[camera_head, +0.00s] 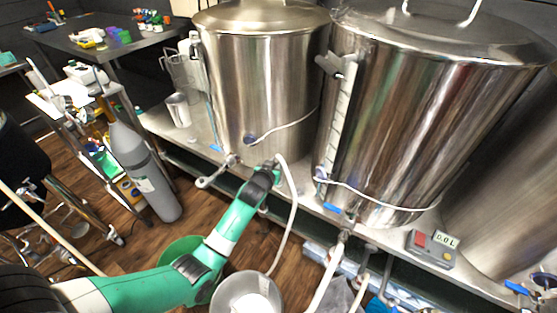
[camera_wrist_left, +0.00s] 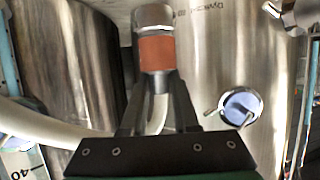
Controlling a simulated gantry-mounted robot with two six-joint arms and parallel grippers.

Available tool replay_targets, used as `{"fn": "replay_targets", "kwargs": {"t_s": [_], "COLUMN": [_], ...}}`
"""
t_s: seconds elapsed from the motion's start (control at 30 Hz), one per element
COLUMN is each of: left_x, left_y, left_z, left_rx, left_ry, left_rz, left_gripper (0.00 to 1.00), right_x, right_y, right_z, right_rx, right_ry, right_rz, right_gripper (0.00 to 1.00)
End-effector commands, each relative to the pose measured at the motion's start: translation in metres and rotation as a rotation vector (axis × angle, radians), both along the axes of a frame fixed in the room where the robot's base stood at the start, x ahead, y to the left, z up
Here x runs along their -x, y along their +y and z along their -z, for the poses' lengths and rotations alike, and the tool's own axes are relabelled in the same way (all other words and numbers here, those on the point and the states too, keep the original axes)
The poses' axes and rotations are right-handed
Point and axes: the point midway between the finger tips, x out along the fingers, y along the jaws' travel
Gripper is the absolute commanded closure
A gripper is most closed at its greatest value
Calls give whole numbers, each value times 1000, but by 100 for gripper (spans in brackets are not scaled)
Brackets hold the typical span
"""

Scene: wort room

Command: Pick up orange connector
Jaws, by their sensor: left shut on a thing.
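The orange connector (camera_wrist_left: 156,52) is a metal cylinder with an orange band and a silver end, seen in the left wrist view. A white hose (camera_wrist_left: 45,115) runs from it down between the fingers and off to the left. My left gripper (camera_wrist_left: 157,84) is shut on the connector, with a finger on each side just below the orange band. The connector is hard to make out there, but the white hose (camera_head: 293,205) hangs from the gripper. My right gripper is not in view.
Two large steel kettles (camera_head: 262,90) (camera_head: 415,120) stand on a metal bench. A valve (camera_head: 215,175) sticks out low in front. A steel bucket (camera_head: 247,293) is below my arm. A grey gas cylinder (camera_head: 143,165) stands left. A display box (camera_head: 432,247) sits right.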

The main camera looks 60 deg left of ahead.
Motion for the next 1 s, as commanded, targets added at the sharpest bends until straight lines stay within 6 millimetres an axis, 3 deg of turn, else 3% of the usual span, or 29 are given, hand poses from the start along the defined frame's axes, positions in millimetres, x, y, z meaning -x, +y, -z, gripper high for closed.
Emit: {"fn": "replay_targets", "kwargs": {"t_s": [0.03, 0.1, 0.3, 0.53, 1.0], "left_x": [8, 19, 56, 76, 78], "left_y": [-10, -23, -64, -85, -87], "left_z": [-30, -49, -66, -75, -79], "left_rx": [-2, -1, 0, -2, -2], "left_ry": [-3, -3, -1, -2, -2], "left_rz": [2, 3, 4, 2, 1], "left_gripper": [100, 100, 100, 100, 100], "right_x": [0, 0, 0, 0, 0], "right_y": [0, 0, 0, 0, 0], "right_z": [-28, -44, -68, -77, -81], "right_rx": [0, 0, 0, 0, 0], "right_ry": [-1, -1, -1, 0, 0], "right_rz": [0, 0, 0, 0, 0], "right_gripper": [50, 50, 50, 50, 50]}}
